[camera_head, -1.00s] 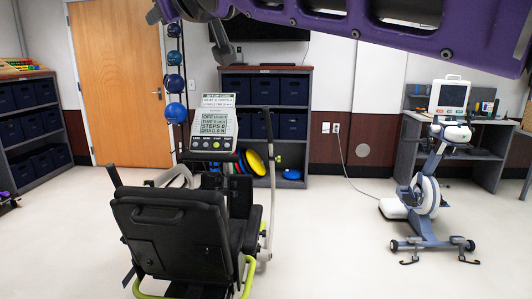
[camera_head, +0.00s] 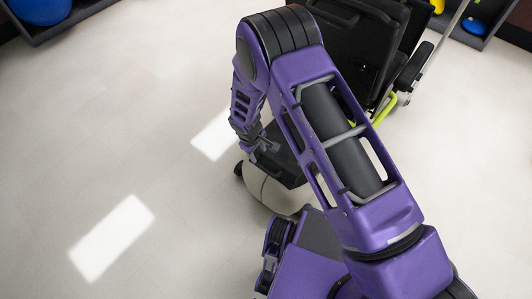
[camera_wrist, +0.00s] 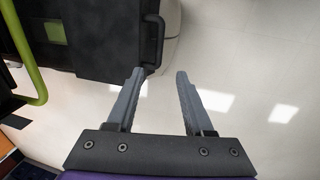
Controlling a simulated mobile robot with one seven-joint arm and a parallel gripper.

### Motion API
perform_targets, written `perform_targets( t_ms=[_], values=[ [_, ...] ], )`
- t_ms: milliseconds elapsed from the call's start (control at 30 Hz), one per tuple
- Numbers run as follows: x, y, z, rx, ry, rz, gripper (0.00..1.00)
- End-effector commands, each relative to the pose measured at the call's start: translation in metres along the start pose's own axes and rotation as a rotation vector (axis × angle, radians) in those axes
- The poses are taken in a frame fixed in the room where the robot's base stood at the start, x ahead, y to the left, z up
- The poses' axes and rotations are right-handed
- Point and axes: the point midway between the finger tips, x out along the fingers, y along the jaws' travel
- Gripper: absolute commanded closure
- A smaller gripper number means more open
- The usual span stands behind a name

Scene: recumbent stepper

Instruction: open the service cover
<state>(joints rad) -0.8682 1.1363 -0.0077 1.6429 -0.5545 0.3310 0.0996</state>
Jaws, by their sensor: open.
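The recumbent stepper's black seat (camera_head: 362,38) is at the top of the head view, partly hidden by my arm. In the wrist view, a large dark panel (camera_wrist: 108,32) fills the upper left. A black bar handle (camera_wrist: 158,42) stands along its right edge. I cannot tell for sure whether this panel is the service cover. My gripper (camera_wrist: 158,74) is open and empty. Its left fingertip appears close to the lower end of the handle; contact is not clear. In the head view, my gripper (camera_head: 264,148) is small beside a dark part of the stepper.
A yellow-green frame tube (camera_wrist: 28,58) runs down the left of the wrist view. The pale floor (camera_head: 110,130) is clear on the left of the head view. A dark shelf with a blue ball (camera_head: 40,8) is at the top left.

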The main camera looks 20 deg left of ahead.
Motion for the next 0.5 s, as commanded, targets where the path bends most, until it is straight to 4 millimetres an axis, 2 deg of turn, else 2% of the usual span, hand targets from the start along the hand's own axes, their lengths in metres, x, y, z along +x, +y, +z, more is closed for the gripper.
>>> perform_targets(
  t_ms=[33, 500],
  values=[
    [0.012, 0.0, 0.001, 0.0, -0.003, 0.0, 0.48],
    [0.114, 0.0, 0.0, 0.0, 0.001, 0.001, 0.48]
  ],
)
